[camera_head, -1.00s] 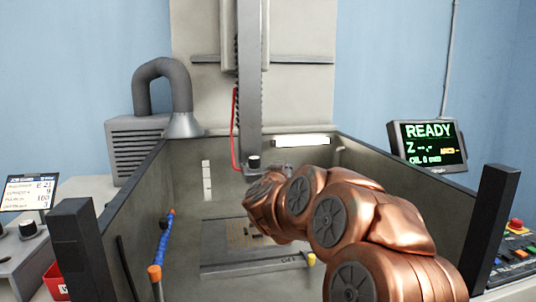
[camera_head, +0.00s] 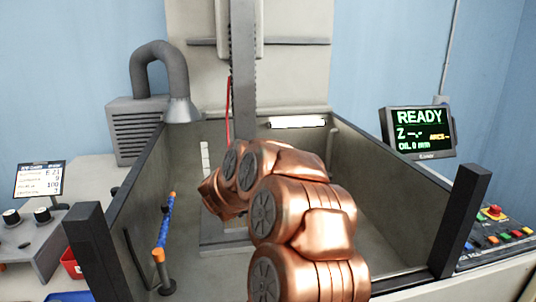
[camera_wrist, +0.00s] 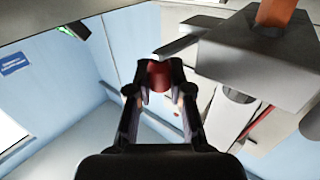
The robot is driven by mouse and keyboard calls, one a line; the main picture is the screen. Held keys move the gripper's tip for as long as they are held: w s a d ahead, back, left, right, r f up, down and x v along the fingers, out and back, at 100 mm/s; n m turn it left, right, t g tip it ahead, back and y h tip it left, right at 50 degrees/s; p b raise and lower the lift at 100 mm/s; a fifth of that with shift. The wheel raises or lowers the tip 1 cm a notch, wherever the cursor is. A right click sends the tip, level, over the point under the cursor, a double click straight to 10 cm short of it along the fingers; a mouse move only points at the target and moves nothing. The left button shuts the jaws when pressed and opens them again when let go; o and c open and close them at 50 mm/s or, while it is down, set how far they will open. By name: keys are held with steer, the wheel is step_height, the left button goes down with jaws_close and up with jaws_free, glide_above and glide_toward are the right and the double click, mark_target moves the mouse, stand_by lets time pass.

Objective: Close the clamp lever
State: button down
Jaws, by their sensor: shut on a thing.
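In the wrist view, my gripper (camera_wrist: 159,68) has its two black fingers on either side of a red rounded piece (camera_wrist: 158,80), shut on it. This looks like the grip of the clamp lever. A flat grey bar (camera_wrist: 182,43) runs from just above the red piece to a grey clamp block (camera_wrist: 255,62). An orange-brown bar (camera_wrist: 276,11) stands against the block. How the red piece joins the bar is hidden. In the head view my copper arm hides the gripper, the lever and the clamp at the foot of the grey column (camera_head: 243,80).
Tank walls (camera_head: 385,195) enclose the work space, with a dark post (camera_head: 468,215) at the front right. A blue hose with orange ends (camera_head: 166,222) stands inside on the left. A screen (camera_head: 420,133) reads READY. The tank floor right of my arm is clear.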

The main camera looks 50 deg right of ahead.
steer(key=c, duration=1)
jaws_free()
steer(key=shift+c, duration=0.2)
steer(key=v, duration=1.2)
